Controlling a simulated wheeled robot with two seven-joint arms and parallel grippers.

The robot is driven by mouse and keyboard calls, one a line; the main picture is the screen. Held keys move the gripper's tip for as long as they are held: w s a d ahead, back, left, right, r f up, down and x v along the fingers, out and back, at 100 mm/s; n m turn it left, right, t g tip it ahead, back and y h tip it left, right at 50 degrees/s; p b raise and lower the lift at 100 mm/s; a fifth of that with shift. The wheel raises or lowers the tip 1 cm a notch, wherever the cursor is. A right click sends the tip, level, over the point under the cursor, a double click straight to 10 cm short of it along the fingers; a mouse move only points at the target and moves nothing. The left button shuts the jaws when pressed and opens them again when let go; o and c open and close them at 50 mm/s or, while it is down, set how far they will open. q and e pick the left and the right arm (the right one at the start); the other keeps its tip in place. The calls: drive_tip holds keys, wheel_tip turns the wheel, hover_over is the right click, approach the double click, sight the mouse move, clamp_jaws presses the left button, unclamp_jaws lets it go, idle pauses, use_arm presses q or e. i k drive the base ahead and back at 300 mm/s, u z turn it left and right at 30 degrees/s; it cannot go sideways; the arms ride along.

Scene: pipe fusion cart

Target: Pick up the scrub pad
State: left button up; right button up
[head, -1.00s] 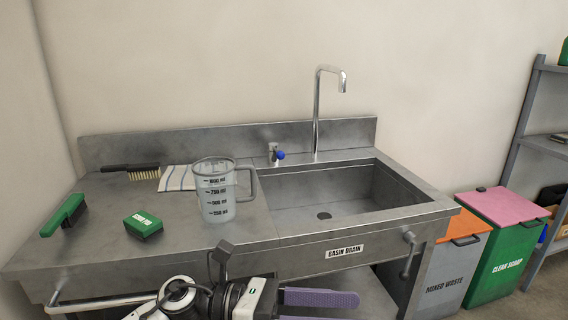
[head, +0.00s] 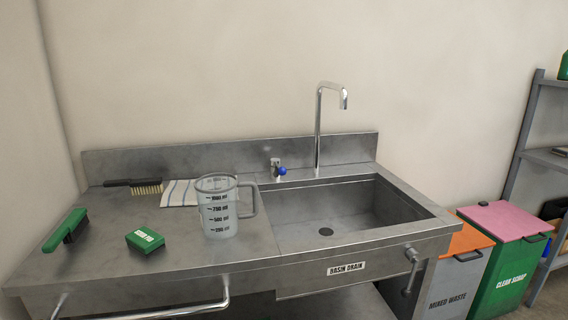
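The scrub pad, seemingly the small green block with a white label (head: 145,241), lies on the left part of the steel counter, near its front edge. It stands clear of its neighbours, with the measuring jug to its right and a green brush to its left. Neither of my grippers shows in the head view now.
The clear measuring jug (head: 217,207) stands beside the sink basin (head: 340,214). A green brush (head: 66,229) lies at far left. A wire brush (head: 134,184) and striped cloth (head: 180,192) lie behind. A rail (head: 190,309) runs along the counter front. Bins (head: 508,222) stand at right.

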sight(147, 243)
drive_tip(key=k, duration=0.5)
drive_tip(key=u, duration=0.75)
drive_tip(key=i, duration=0.4)
drive_tip(key=u, duration=0.15)
